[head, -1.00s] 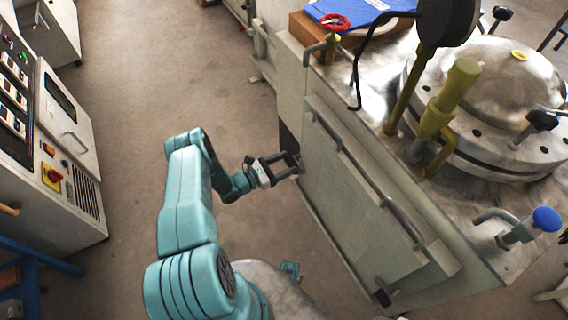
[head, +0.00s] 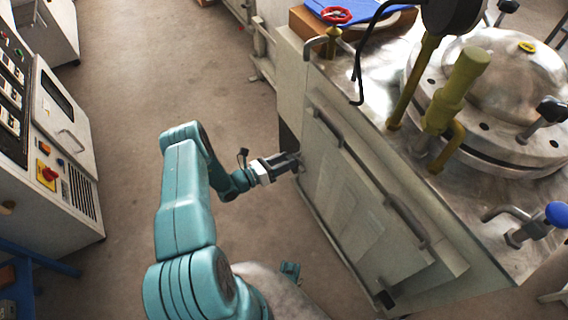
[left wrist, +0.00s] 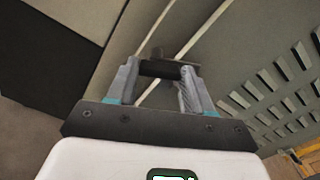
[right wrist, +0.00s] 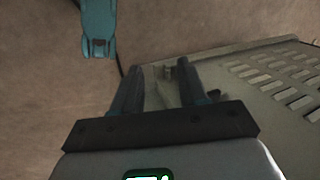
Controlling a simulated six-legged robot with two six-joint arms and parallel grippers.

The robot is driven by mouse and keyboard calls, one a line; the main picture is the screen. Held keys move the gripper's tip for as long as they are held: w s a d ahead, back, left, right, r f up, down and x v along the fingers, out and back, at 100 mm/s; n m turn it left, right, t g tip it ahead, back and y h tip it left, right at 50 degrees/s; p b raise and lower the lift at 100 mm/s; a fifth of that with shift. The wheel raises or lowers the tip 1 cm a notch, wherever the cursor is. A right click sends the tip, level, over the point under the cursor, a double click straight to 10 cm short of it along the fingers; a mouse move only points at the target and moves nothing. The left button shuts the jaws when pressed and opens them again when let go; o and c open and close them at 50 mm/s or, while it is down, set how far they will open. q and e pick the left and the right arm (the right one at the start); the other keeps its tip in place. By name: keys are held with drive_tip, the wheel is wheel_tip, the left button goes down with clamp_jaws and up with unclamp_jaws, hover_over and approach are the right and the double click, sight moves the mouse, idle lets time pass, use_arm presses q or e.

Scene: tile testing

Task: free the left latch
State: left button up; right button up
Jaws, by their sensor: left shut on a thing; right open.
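The left latch shows in the left wrist view as a dark cylindrical knob (left wrist: 160,68) on the pale cabinet front. My left gripper (left wrist: 161,75) is shut on it, with a finger on either side. In the head view my left gripper (head: 297,160) is at the left edge of the cabinet's front panel (head: 345,200), and it hides the latch there. A second dark latch (head: 386,298) is at the panel's lower right corner. My right gripper (right wrist: 158,82) is open in the right wrist view, near the cabinet's edge. The head view does not clearly show it.
The panel has two bar handles, one upper (head: 328,128) and one lower (head: 405,220). A steel domed vessel (head: 500,75) and yellow pipes stand on the cabinet top. A control console (head: 50,150) is at the left. The floor (head: 120,110) between is clear.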

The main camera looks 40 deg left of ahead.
use_arm(q)
drive_tip(key=n+b, duration=0.3)
drive_tip(key=n, duration=0.9)
drive_tip(key=shift+a+n, duration=0.15)
drive_tip(key=shift+n, duration=0.15)
drive_tip(key=shift+r, duration=0.1)
idle(0.3)
drive_tip(key=o, duration=1)
drive_tip(key=shift+o, duration=0.2)
drive_tip(key=p+v, duration=0.2)
drive_tip(key=v, duration=1.4)
drive_tip(key=shift+s, duration=0.1)
